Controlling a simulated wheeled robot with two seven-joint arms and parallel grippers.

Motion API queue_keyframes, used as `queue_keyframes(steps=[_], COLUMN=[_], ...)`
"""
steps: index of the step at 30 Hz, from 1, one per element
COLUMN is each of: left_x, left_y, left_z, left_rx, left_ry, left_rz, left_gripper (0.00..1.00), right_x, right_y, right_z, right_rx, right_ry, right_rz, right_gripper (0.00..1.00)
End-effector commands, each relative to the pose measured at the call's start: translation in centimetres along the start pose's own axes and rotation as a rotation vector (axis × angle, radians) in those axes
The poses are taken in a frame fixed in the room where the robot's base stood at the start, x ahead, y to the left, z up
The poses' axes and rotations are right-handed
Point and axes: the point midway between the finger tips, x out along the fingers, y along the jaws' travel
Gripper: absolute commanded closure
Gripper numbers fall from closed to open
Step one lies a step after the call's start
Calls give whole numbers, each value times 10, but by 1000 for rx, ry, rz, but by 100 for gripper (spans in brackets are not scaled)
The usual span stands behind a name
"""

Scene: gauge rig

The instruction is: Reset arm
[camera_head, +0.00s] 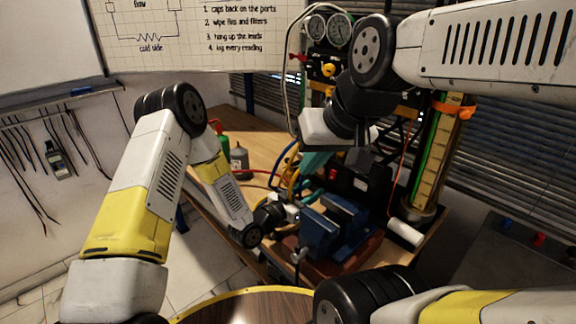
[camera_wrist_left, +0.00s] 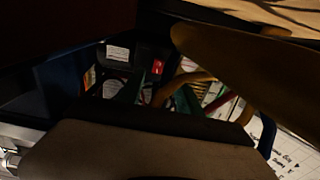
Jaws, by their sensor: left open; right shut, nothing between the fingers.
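My left arm (camera_head: 160,165) comes in from the left and bends down at the wooden bench. My left gripper (camera_head: 290,212) is low beside the blue vise and partly hidden by its own wrist. In the left wrist view its two dark fingers stand apart, with a gap (camera_wrist_left: 185,100) between them. My right arm (camera_head: 490,48) reaches in from the upper right. My right gripper (camera_head: 345,140) hangs in front of the gauge rig (camera_head: 330,70), above the vise; it is shut and empty. Its fingertips are hard to make out against the dark parts behind.
A blue vise (camera_head: 330,232) stands on the bench (camera_head: 258,143). Hoses (camera_head: 288,168) and a teal item (camera_head: 316,162) crowd the space behind it. A grey bottle (camera_head: 239,160) stands further left. A round wood-topped surface (camera_head: 250,308) is at the front.

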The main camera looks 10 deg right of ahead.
Motion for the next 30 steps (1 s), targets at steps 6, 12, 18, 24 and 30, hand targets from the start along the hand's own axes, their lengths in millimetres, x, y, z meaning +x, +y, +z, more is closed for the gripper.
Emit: queue_keyframes(steps=[6, 12, 18, 24, 30], left_x=[-5, -43, -111, -198, -289], left_y=[-45, -105, -144, -150, -119], left_z=[-38, -94, -152, -206, -246], left_rx=[75, 121, 90, -15, -182], left_ry=[-134, -350, -535, -679, -780], left_rz=[-63, -204, -377, -551, -691], left_gripper=[58, 58, 58, 58, 58], right_x=[0, 0, 0, 0, 0], right_y=[0, 0, 0, 0, 0], right_z=[0, 0, 0, 0, 0], right_rx=[0, 0, 0, 0, 0], right_ry=[0, 0, 0, 0, 0], right_rz=[0, 0, 0, 0, 0], right_gripper=[100, 100, 100, 100, 100])
